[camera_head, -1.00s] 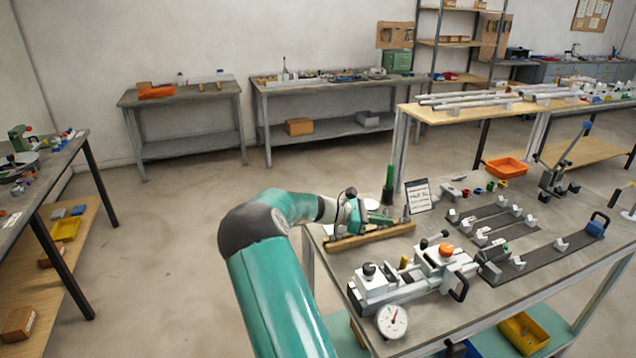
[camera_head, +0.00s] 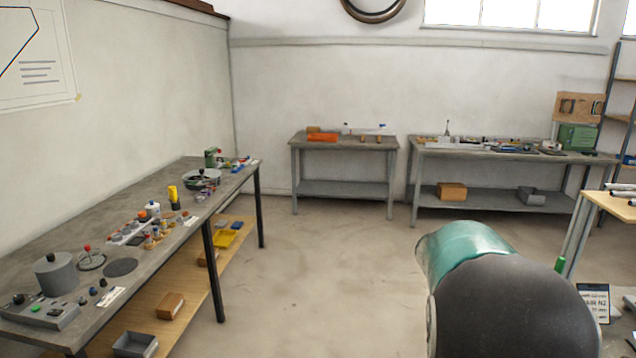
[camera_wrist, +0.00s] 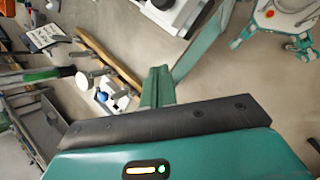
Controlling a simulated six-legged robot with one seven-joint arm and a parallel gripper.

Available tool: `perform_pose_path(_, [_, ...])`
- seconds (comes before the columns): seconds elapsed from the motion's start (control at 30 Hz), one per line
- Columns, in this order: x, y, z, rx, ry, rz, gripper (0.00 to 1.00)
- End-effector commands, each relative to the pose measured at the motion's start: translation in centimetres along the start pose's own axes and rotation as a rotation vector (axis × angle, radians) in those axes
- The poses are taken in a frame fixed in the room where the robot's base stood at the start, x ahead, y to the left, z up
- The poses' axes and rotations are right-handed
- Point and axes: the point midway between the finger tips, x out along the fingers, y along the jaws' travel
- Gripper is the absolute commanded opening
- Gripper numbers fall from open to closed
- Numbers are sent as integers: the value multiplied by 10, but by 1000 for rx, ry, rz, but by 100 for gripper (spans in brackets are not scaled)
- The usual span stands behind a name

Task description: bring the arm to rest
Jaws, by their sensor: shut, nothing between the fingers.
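In the wrist view my gripper (camera_wrist: 157,86) shows as narrow teal fingers beyond the black bar of its housing. The fingers are together with nothing between them. They are in the air, near a wooden strip (camera_wrist: 108,58) on the bench in the picture, and I cannot tell the distance. In the head view only my bent teal and dark grey arm shows at the lower right; my gripper is out of sight there.
A small printed card (camera_head: 597,302) stands at the lower right, beside my arm; it also shows in the wrist view (camera_wrist: 45,38). A long grey workbench (camera_head: 110,230) with tools runs along the left. Two benches stand at the back wall. The floor between is clear.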

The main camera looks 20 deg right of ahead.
Motion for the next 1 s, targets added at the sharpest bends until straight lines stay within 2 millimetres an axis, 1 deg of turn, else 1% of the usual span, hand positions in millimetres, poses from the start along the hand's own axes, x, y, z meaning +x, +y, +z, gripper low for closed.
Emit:
perform_pose_path(0.03, [-17, -15, -1, 32, 67, -11, 0])
perform_pose_path(0.17, [-53, -56, -3, 112, 218, -51, 0])
perform_pose_path(0.2, [-64, -69, -3, 135, 261, -64, 0])
perform_pose_path(0.37, [-105, -121, 2, 221, 427, -123, 0])
perform_pose_path(0.5, [-135, -169, 12, 289, 557, -180, 0])
perform_pose_path(0.57, [-146, -189, 18, 318, 609, -205, 0])
perform_pose_path(0.6, [-152, -202, 22, 335, 642, -222, 0])
perform_pose_path(0.7, [-165, -235, 32, 378, 719, -266, 0])
perform_pose_path(0.8, [-173, -261, 41, 414, 777, -303, 0])
perform_pose_path(0.9, [-176, -277, 47, 440, 814, -329, 0])
perform_pose_path(1.0, [-177, -285, 49, 451, 829, -342, 0])
